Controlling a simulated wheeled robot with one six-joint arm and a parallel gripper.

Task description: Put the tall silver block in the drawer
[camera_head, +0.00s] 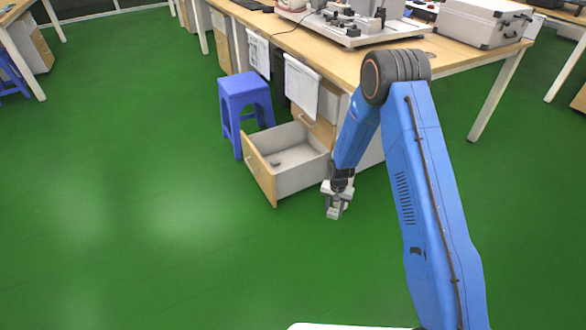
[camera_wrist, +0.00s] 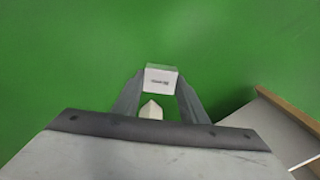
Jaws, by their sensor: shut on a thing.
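The tall silver block (camera_wrist: 161,79) is between the fingertips of my gripper (camera_wrist: 160,100) in the wrist view. A small dark label shows on its face. In the head view my gripper (camera_head: 338,192) points down and is shut on the block (camera_head: 335,212), which hangs below it. The drawer (camera_head: 304,178) is pulled out of the desk, with pale walls and a wooden front. My gripper is outside the drawer, just right of its side wall in the head view. The drawer's edge (camera_wrist: 291,110) also shows at the lower right of the wrist view.
A blue stool (camera_head: 245,100) stands beside the open drawer. The wooden desk (camera_head: 375,60) above carries equipment and a silver case (camera_head: 484,22). A small grey item (camera_head: 275,162) lies in the drawer. The green floor in front is clear.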

